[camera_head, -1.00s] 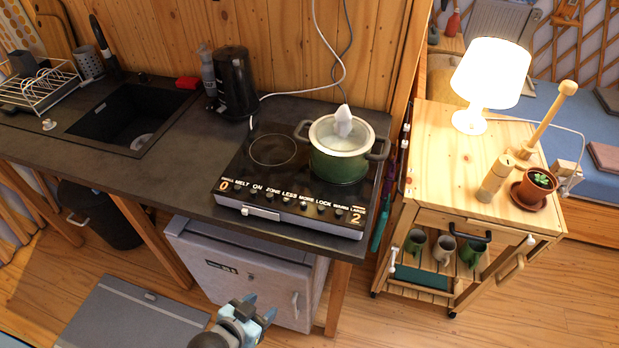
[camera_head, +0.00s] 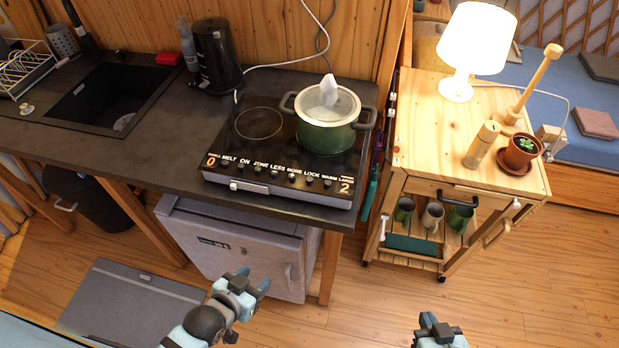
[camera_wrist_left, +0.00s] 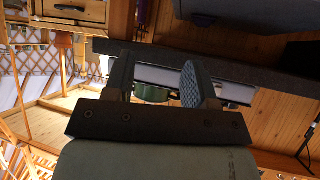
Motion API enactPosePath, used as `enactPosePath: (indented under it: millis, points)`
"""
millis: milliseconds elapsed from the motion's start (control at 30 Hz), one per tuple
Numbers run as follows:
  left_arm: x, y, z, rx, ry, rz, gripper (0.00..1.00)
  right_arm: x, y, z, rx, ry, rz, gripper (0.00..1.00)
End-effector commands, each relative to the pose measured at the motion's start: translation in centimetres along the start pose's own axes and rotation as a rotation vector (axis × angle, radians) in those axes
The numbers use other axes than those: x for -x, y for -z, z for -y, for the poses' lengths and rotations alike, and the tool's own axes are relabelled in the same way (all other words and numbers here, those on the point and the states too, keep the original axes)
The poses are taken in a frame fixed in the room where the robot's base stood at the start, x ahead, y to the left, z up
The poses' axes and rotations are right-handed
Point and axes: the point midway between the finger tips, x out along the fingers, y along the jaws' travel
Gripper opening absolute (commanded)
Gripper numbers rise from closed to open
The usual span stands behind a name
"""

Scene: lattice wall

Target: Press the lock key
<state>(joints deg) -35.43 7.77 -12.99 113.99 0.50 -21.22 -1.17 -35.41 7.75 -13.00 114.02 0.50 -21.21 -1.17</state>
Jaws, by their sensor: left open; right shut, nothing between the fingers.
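The lock key (camera_head: 310,181) is a small dark knob under the "LOCK" label on the front strip of the black cooktop (camera_head: 275,165), right of the "MORE" key. My left gripper (camera_head: 254,279) is open and empty, in front of the grey cabinet, below the cooktop and apart from it. In the left wrist view its two fingers (camera_wrist_left: 157,78) stand apart, with part of the green pot showing between them; the lock key cannot be made out there. My right gripper (camera_head: 440,326) is shut and empty at the bottom edge, over the floor.
A green pot (camera_head: 325,138) with a lid stands on the cooktop's right rear. The dark counter (camera_head: 140,160) runs left to the sink. A grey cabinet (camera_head: 235,245) stands below. A wooden cart (camera_head: 440,130) with a lamp is at the right.

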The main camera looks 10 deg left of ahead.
Motion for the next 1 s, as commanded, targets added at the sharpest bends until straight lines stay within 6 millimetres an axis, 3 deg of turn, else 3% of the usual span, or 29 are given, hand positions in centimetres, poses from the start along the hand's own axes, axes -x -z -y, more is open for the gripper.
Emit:
enactPosePath:
  millis: [400,633,1000]
  points:
    - [-0.01,-0.01,0.0,0.0,0.0,0.0,0.51,-0.01,-0.04,-0.01,0.0,0.0,0.001,0.0]
    - [-0.01,-0.01,-0.01,0.0,0.0,0.0,0.0,-0.02,-0.05,-0.01,0.0,0.0,0.001,0.0]
    - [-0.01,0.0,-0.02,0.0,0.0,0.0,0.0,-0.02,-0.05,-0.02,0.0,0.0,0.001,0.0]
